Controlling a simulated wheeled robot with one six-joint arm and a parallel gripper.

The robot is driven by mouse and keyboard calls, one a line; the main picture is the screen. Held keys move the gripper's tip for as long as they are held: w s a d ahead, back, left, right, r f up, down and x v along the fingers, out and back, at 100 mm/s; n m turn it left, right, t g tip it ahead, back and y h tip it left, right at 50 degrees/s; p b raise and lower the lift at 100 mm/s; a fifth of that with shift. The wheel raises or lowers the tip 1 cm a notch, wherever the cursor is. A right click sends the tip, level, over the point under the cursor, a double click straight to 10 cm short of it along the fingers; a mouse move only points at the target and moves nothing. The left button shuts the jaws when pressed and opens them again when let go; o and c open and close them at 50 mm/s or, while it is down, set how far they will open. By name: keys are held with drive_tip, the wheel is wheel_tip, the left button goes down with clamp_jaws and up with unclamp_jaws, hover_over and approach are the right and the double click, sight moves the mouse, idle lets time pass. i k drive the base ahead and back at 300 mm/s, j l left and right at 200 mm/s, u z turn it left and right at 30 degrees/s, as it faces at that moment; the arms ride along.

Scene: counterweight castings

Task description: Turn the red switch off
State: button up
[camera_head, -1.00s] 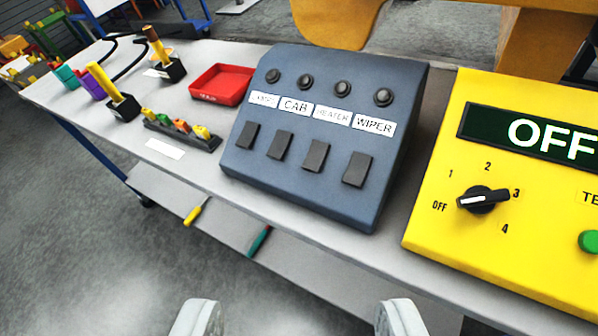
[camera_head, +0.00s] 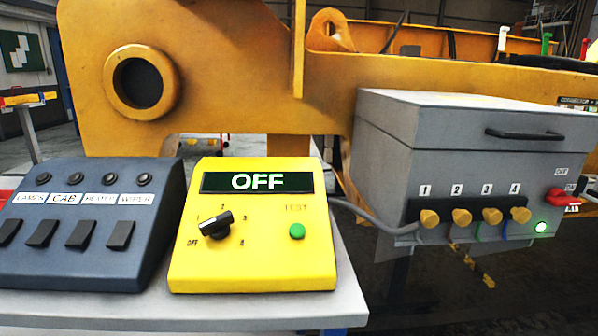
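The red switch (camera_head: 562,198) is a rotary handle on the right part of the front of a grey lidded box (camera_head: 385,150). A small label reading OFF sits above it, and another small label beside it is hard to read. A green lamp (camera_head: 541,227) glows just below and left of the switch. My gripper is not in view, so its place relative to the switch cannot be seen.
A yellow tester (camera_head: 318,270) showing OFF and a dark blue switch panel (camera_head: 150,240) stand on the grey bench (camera_head: 340,310). Several yellow plugs (camera_head: 462,217) stick out of the box front. A cable (camera_head: 365,214) joins tester and box. A large yellow casting (camera_head: 230,75) stands behind.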

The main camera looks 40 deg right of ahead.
sight(556, 197)
drive_tip(key=z, duration=2.35)
